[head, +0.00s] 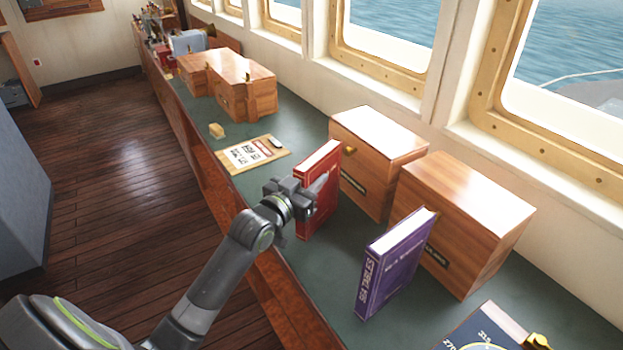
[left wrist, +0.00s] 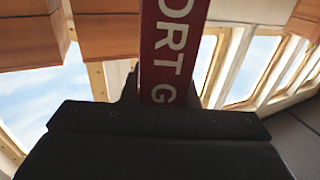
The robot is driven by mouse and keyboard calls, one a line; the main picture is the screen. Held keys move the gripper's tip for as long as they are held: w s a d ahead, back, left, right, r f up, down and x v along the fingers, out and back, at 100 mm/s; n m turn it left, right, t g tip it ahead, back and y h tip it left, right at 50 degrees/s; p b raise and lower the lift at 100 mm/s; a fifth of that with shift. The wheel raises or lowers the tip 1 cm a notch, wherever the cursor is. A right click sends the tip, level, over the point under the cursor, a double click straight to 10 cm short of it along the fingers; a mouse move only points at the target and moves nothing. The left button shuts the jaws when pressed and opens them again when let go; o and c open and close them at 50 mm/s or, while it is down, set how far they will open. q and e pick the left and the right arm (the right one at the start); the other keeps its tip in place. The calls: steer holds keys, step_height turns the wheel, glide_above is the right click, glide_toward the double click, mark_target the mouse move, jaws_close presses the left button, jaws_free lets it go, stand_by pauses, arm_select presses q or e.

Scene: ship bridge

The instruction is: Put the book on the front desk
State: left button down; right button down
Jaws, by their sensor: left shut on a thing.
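A red book (head: 323,181) stands upright on the green top of the long desk (head: 306,257) below the windows. My left gripper (head: 305,200) is shut on the red book at its spine side. In the left wrist view the red spine (left wrist: 172,50) with white letters rises from between the jaws of the gripper (left wrist: 158,105). A purple book (head: 397,262) with "SEA TABLES" on its spine stands upright on the desk, nearer to me. My right gripper is not in view.
Two wooden boxes (head: 378,150) (head: 462,220) stand behind the books against the window wall. A clipboard (head: 252,154) and a small wooden block (head: 216,131) lie farther along. A dark blue chart item (head: 487,328) lies at the near end. Wooden floor (head: 110,220) is clear at left.

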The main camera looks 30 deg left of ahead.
arm_select(q)
steer(key=c, duration=1.1)
jaws_free()
steer(key=shift+f, duration=0.1)
steer(key=shift+s, duration=0.15)
steer(key=s, duration=0.4)
steer(key=s+a, duration=0.1)
steer(key=s, duration=0.2)
steer(key=s+b, duration=0.1)
steer(key=s, duration=0.3)
steer(key=shift+s+a, duration=0.35)
